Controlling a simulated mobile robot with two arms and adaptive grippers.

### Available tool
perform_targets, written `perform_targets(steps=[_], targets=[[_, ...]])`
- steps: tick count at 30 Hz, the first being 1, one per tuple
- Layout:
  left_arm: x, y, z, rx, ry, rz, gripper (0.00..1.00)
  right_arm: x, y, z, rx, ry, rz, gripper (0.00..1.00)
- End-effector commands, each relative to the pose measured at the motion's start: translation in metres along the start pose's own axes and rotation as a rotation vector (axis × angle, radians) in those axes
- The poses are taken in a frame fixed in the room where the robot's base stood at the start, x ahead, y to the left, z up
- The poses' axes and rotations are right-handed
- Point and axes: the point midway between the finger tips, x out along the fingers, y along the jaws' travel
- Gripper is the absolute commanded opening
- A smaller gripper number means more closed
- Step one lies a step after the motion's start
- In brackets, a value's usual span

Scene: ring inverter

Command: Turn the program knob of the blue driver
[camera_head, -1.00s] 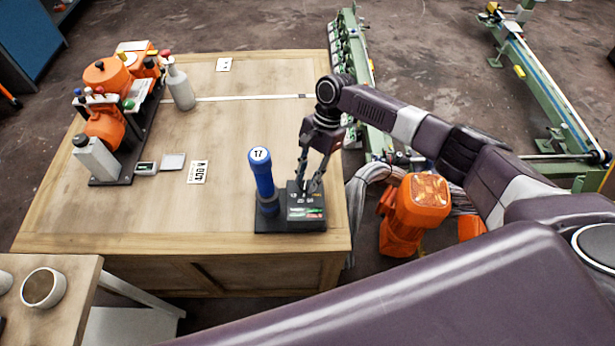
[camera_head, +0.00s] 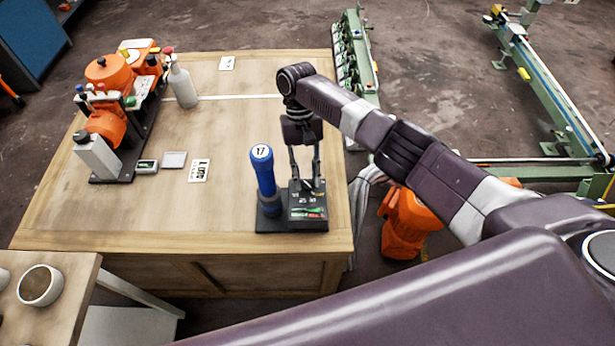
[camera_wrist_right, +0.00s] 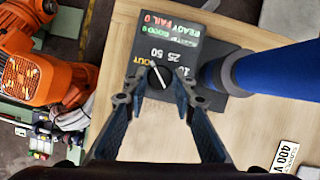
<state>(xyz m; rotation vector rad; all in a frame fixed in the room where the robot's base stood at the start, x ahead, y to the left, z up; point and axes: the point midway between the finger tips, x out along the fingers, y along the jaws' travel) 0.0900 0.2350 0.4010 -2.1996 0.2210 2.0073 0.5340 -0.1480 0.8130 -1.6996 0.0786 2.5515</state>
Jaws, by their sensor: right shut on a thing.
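The blue driver (camera_head: 264,178) stands upright in a black holder, with a white cap marked 17. The black control box (camera_head: 308,222) beside it has a small lit panel. In the right wrist view the blue driver (camera_wrist_right: 270,72) is at the right. The round black program knob (camera_wrist_right: 160,77) has a white pointer line and printed numbers such as 25 and 50 around it. My right gripper (camera_head: 307,190) comes down on the box from above. In the wrist view its two fingertips (camera_wrist_right: 158,88) are at either side of the knob, shut on it. My left gripper is not in view.
Orange equipment (camera_head: 108,72) and bottles stand at the table's far left. Small cards (camera_head: 199,171) lie mid-table. The wooden table (camera_head: 230,125) is mostly clear. An orange machine (camera_head: 408,225) stands on the floor right of it.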

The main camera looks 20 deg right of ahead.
Motion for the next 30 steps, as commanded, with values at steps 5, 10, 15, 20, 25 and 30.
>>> perform_targets(steps=[5,10,15,20,25,30], targets=[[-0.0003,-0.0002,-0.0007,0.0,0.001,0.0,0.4,-0.0013,-0.0022,0.0002,-0.127,0.001,0.051,0.0],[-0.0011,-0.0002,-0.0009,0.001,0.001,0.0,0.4,-0.0016,-0.0031,0.0001,-0.218,0.002,0.088,0.0],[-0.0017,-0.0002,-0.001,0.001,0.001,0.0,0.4,-0.0017,-0.0032,-0.0001,-0.275,0.003,0.112,0.0],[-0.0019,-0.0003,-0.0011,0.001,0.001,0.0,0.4,-0.0017,-0.0031,-0.0003,-0.302,0.004,0.124,0.0],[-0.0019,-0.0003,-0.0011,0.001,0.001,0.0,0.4,-0.0018,-0.003,-0.0005,-0.31,0.005,0.128,0.0],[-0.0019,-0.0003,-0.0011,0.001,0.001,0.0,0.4,-0.0019,-0.003,-0.0006,-0.31,0.005,0.128,0.0]])
